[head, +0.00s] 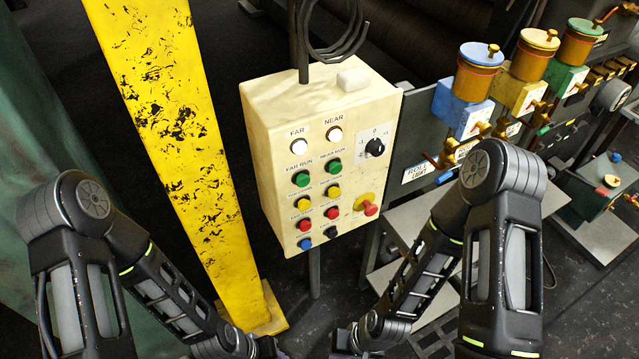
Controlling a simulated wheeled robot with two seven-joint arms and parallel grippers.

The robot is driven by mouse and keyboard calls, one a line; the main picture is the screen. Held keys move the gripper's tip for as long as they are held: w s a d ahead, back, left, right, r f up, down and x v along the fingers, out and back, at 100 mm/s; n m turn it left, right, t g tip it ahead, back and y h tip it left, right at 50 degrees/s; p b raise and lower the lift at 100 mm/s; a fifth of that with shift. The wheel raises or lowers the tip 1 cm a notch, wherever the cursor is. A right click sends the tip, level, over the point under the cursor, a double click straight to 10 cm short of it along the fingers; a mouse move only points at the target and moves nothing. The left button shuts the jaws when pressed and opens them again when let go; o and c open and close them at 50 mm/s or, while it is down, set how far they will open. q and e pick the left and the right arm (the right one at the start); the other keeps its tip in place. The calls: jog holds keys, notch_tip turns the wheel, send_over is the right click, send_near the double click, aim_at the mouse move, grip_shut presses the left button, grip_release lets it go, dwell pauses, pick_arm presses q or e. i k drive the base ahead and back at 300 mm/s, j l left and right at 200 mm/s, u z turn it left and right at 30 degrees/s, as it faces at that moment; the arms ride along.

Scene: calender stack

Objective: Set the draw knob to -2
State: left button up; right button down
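The draw knob (375,148) is a black rotary knob on a pale scale plate at the upper right of the cream control box (275,110). A 0 shows above it, with small marks to either side. A light mark shows on the knob, but its exact setting is too small to read. Both my arms come in from the sides and reach down to the bottom middle, below the box and apart from it. Only their wrist links show at the bottom edge. Neither gripper's fingers are in the picture.
The box carries several push buttons and a red emergency knob (370,208) on yellow. A scuffed yellow post (165,110) stands left of it. Blue, yellow and green oiler units (479,75) with valves stand at the right. A grey step (408,222) sits below right.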

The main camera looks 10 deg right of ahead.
aim_at(374, 146)
jog(key=k+l+z, duration=0.25)
jog(key=l, duration=1.05)
jog(key=i+l+z, duration=0.1)
jog(key=l+z, duration=0.15)
jog(key=l, duration=1.05)
